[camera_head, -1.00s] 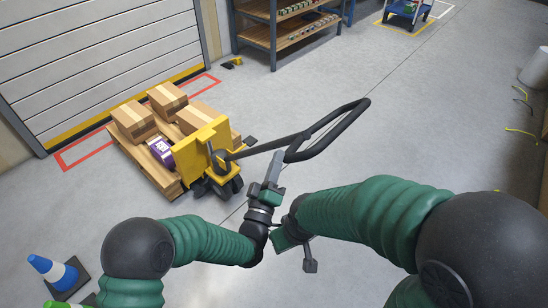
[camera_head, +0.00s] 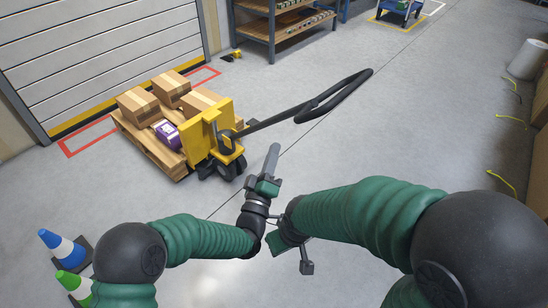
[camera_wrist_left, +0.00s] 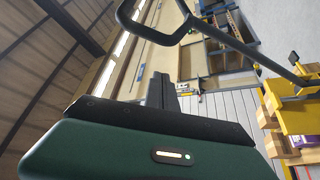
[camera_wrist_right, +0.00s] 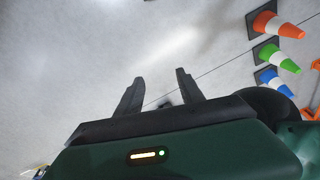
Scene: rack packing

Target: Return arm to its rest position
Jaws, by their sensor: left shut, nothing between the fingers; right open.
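My left gripper (camera_head: 270,165) is in the middle of the head view, pointing up and away from me. Its fingers (camera_wrist_left: 162,90) are together and empty in the left wrist view. My right gripper (camera_wrist_right: 155,88) shows in the right wrist view with its two fingers apart and only bare floor between and beyond them. In the head view the right gripper (camera_head: 290,258) is partly hidden by its own wrist. The two wrists look close to each other in front of me; whether they touch I cannot tell.
A yellow pallet jack (camera_head: 211,130) with a black handle (camera_head: 335,95) stands ahead. Its wooden pallet (camera_head: 150,148) holds several cardboard boxes (camera_head: 137,104) and a purple box (camera_head: 166,131). Traffic cones (camera_head: 62,247) stand at lower left. A blue shelf (camera_head: 275,30) is behind.

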